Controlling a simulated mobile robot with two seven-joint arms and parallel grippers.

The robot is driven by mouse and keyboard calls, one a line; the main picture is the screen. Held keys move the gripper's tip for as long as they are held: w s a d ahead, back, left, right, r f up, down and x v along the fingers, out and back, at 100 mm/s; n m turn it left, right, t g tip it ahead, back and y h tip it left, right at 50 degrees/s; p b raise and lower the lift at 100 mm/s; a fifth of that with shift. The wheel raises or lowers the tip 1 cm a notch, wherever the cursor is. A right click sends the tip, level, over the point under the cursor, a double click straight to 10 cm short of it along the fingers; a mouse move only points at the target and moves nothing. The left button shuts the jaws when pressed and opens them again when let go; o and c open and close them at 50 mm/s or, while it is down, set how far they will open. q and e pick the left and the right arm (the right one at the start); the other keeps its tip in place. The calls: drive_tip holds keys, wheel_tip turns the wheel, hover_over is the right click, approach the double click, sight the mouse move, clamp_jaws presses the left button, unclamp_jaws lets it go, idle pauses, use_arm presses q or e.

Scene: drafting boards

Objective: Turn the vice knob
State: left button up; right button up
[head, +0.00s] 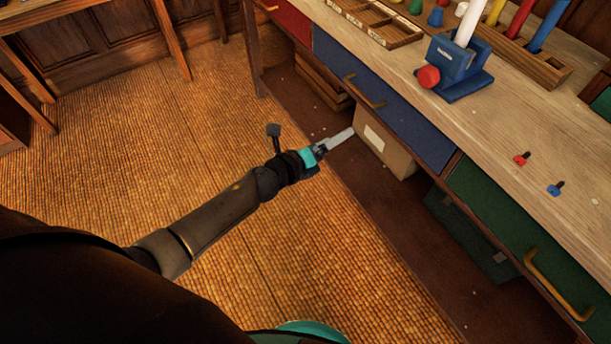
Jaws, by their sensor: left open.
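The blue vice (458,72) stands on the wooden workbench, near its front edge, with a white cylinder upright in or behind its jaws. Its round red knob (429,77) faces left and forward, at the bench's front edge. My left gripper (343,138) reaches in from the left, below bench height in the picture, in front of the blue drawer and cardboard box. It is open, apart from the knob and holds nothing. My right gripper does not show.
The workbench (510,119) has red, blue and green drawers with protruding handles (364,91). A sectioned wooden tray (377,22) and a rack of coloured cylinders (537,62) flank the vice. Small red (522,158) and blue (556,188) pieces lie to the right. A cardboard box (384,143) sits below.

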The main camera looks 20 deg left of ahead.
use_arm(q)
drive_tip(key=s+a+f+n+g+y+p, duration=0.1)
drive_tip(key=s+a+f+n+g+y, duration=0.1)
drive_tip(key=s+f+n, duration=0.4)
drive_tip(key=shift+a+f+n+y, duration=0.5)
drive_tip(key=shift+a+f+n, duration=0.6)
drive_tip(key=shift+f, duration=1.1)
drive_tip(key=shift+d, duration=0.1)
drive_tip(key=s+a+f+n+g+y, duration=0.3)
drive_tip(key=s+f+n+g, duration=0.3)
drive_tip(key=s+f+n, duration=0.85)
drive_tip(key=s+f+n+g, duration=0.2)
drive_tip(key=s+f, duration=0.2)
drive_tip(key=s, duration=0.8)
drive_tip(key=s+d+f+n+g, duration=0.1)
drive_tip(key=s+f+n+g, duration=0.2)
drive_tip(key=s, duration=1)
drive_tip(key=shift+s+d+f, duration=0.2)
drive_tip(key=shift+s+f, duration=0.1)
drive_tip(key=shift+f, duration=0.2)
